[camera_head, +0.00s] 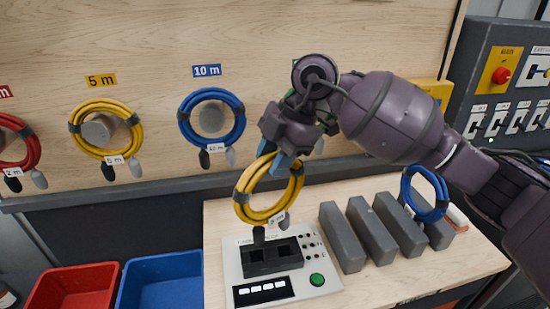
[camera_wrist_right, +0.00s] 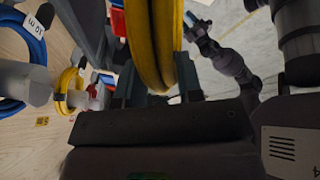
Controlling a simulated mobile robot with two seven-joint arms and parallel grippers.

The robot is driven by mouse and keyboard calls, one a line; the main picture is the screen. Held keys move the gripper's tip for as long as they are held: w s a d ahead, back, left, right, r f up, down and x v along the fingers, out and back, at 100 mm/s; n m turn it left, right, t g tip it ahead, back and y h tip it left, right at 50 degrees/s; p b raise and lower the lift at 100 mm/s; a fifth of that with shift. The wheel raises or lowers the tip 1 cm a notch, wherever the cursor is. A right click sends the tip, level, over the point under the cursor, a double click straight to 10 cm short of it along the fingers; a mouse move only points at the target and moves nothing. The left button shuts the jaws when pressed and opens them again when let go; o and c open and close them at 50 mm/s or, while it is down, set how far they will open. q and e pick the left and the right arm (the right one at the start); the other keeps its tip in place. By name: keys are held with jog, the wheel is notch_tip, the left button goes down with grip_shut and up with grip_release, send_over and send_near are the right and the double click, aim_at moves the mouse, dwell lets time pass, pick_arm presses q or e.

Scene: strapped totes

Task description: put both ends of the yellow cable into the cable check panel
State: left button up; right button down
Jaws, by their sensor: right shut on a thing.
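My right gripper (camera_head: 281,166) is shut on the upper part of a coiled yellow cable (camera_head: 244,207). The coil hangs over the cable check panel (camera_head: 318,281) and also shows in the wrist view (camera_wrist_right: 150,45). Its black plug (camera_head: 258,234) hangs at the left socket of the panel's black block (camera_head: 262,268); whether it touches cannot be told. Its grey plug (camera_head: 284,221) hangs higher, to the right, apart from the block. The right socket looks empty. What seems to be my left gripper (camera_wrist_right: 197,22) is small in the wrist view; its opening cannot be read.
Another yellow coil (camera_head: 76,130), a blue coil (camera_head: 238,123) and a red coil (camera_head: 34,155) hang on the board. Several grey blocks (camera_head: 342,237) stand right of the panel, with a blue coil (camera_head: 409,184) there. Red (camera_head: 45,298) and blue (camera_head: 128,285) bins are lower left.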

aim_at(272, 207)
jog(key=m+t, duration=0.1)
jog(key=m, duration=0.2)
jog(key=shift+r, duration=0.1)
pick_arm(q)
jog(key=shift+s, duration=0.1)
pick_arm(e)
jog(key=shift+a+m+t, duration=0.1)
jog(key=shift+m+t, duration=0.5)
jog(key=shift+m, duration=0.4)
pick_arm(q)
jog(key=shift+f, duration=0.15)
pick_arm(e)
jog(key=shift+f, duration=0.2)
jog(key=shift+f+b, duration=0.15)
jog(key=shift+b, duration=0.15)
jog(key=shift+f+b, duration=0.7)
jog(key=shift+f, duration=0.3)
jog(key=shift+f+b, duration=0.95)
jog(key=shift+f, duration=0.4)
pick_arm(q)
jog(key=shift+s+f, duration=0.25)
jog(key=shift+f, duration=0.9)
jog(key=shift+s+f, duration=0.2)
jog(key=shift+f, duration=0.9)
pick_arm(e)
jog(key=shift+f, duration=0.45)
pick_arm(q)
jog(key=shift+w+r, duration=0.2)
jog(key=shift+w, duration=0.05)
